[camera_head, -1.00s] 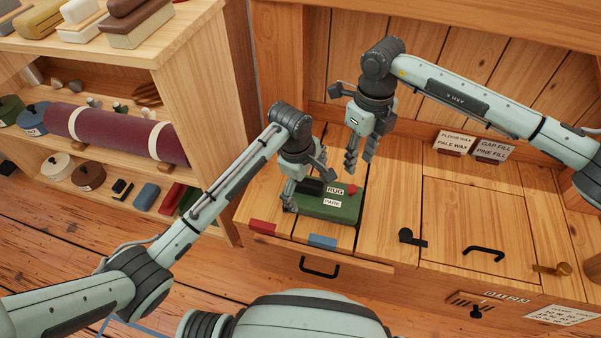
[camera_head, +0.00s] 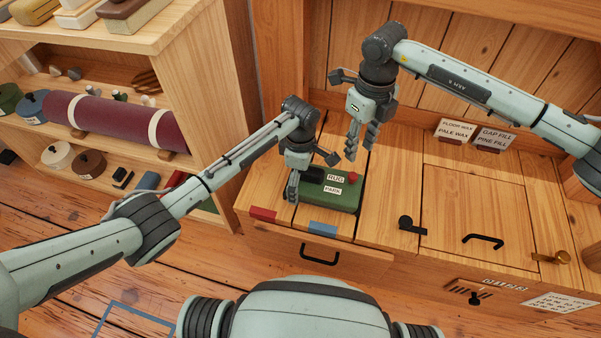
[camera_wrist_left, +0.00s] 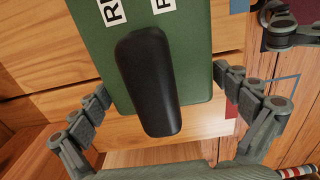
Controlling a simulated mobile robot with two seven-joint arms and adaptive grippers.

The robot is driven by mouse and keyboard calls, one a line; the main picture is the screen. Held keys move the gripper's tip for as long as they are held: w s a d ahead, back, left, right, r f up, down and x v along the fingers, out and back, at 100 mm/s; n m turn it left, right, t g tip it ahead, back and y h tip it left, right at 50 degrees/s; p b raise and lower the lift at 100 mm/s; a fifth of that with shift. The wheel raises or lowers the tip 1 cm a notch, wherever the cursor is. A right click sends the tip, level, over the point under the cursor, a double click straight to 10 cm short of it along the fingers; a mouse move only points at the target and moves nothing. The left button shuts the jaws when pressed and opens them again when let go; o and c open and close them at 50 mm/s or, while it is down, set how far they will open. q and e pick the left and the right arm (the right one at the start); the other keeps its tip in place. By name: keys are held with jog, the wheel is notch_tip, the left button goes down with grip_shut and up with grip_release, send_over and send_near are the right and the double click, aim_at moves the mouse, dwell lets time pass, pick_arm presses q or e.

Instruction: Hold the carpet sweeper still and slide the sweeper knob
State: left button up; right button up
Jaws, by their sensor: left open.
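The carpet sweeper is a green block (camera_head: 345,201) on the wooden bench top, with white RUG and PARK labels. A red knob (camera_head: 353,178) sits at its back right. Its black handle (camera_wrist_left: 148,80) lies between the fingers of my open left gripper (camera_wrist_left: 160,90) in the left wrist view, with gaps on both sides. In the head view my left gripper (camera_head: 293,187) is at the sweeper's left end and hides part of the handle. My right gripper (camera_head: 361,148) hangs above and behind the red knob, apart from it, its fingers parted and empty.
A red block (camera_head: 263,214) and a blue block (camera_head: 323,229) lie at the bench's front edge. A black latch (camera_head: 410,224) and a black pull (camera_head: 483,240) are to the right. Label cards (camera_head: 455,131) stand behind. A shelf (camera_head: 190,70) stands left.

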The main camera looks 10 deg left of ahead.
pick_arm(q)
jog(key=c, duration=1.4)
pick_arm(e)
jog(key=shift+n, duration=0.4)
jog(key=c, duration=0.5)
jog(key=shift+r+n+h, duration=0.1)
jog(key=shift+n+h, duration=0.2)
jog(key=shift+n, duration=0.5)
jog(key=shift+c, duration=1.2)
jog(key=n, duration=0.2)
jog(key=n+t, duration=0.1)
jog(key=n, duration=0.1)
jog(key=shift+w+d+r+h, duration=0.1)
jog(key=shift+w+d+h, duration=0.1)
jog(key=shift+h, duration=0.2)
grip_shut()
jog(key=n, duration=0.3)
jog(key=d+n+t+h, duration=0.1)
jog(key=n, duration=0.2)
jog(key=w+n, duration=0.1)
jog(key=n, duration=0.3)
jog(key=shift+d+r+h, duration=0.25)
jog(key=shift+r+h, duration=0.05)
jog(key=shift+h, duration=0.1)
